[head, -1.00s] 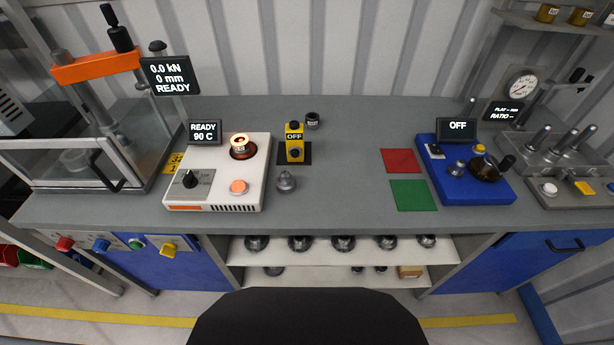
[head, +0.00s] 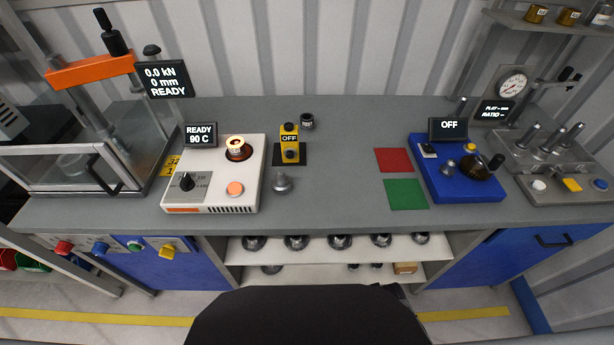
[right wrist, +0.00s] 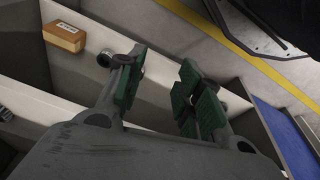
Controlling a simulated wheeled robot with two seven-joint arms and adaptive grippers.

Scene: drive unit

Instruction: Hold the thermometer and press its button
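In the head view neither gripper shows. In the right wrist view my right gripper (right wrist: 160,95) has its two green-padded fingers spread apart with nothing between them. It is near the white shelf under the bench, away from the thermometer. My left gripper is in neither view.
A white heater (head: 213,190) reading READY 90 C holds a glowing part (head: 236,146). A grey metal part (head: 281,183) and a dark cylinder (head: 307,121) stand near the thermometer. A blue unit (head: 460,185) is at right.

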